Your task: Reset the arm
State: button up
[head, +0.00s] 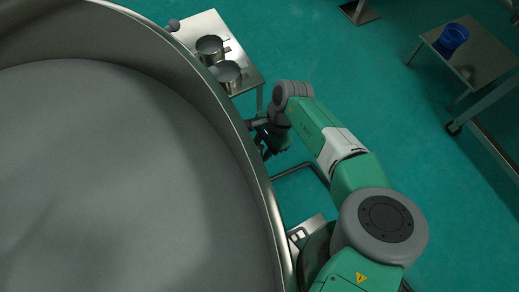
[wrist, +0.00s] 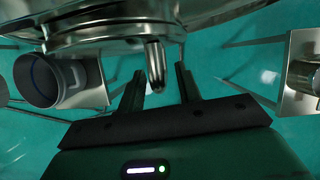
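My gripper (head: 268,140) is beside the outer wall of the large round steel sieve (head: 262,190), low by its right side in the head view, and is partly hidden by my arm. In the wrist view my gripper (wrist: 160,82) has its two dark fingers apart with nothing held. A rounded metal peg (wrist: 155,66) on the sieve's metal underside (wrist: 120,12) points into the space between the fingertips. Gaps show on both sides of it. My arm is stretched out from the lower right of the head view, bent at the wrist.
Two steel pots (head: 229,74) (head: 210,46) stand on a small metal table (head: 190,28) near the sieve's rim. A blue bucket (head: 453,36) sits on a cart (head: 482,60) at the upper right. The green floor (head: 400,110) between is mostly clear.

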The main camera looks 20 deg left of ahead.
jog(key=p+v, duration=0.1)
jog(key=v, duration=0.4)
jog(key=shift+w+r, duration=0.1)
jog(key=shift+r, duration=0.1)
